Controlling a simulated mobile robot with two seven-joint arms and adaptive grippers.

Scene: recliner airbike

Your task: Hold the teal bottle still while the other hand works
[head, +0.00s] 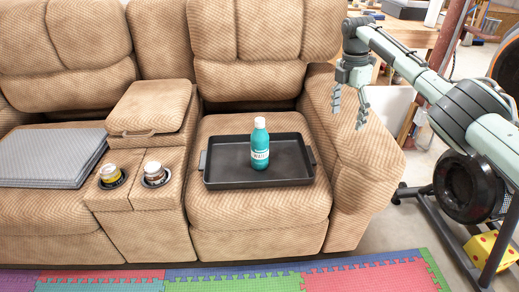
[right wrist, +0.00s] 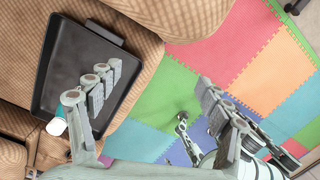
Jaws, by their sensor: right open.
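The teal bottle (head: 260,145) stands upright in a dark tray (head: 222,179) on the right seat of the recliner. It has a white cap and a white label. My right gripper (head: 362,112) is open and empty, up and to the right of the bottle, over the recliner's right armrest. In the right wrist view, the open fingers (right wrist: 155,105) spread wide. My left gripper is not in view.
The recliner (head: 262,212) has a middle console with two jars (head: 154,172) in cup holders. Grey folded sheets (head: 48,157) lie on the left seat. An exercise bike (head: 462,190) stands at the right. Colourful foam mats (head: 370,275) cover the floor in front.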

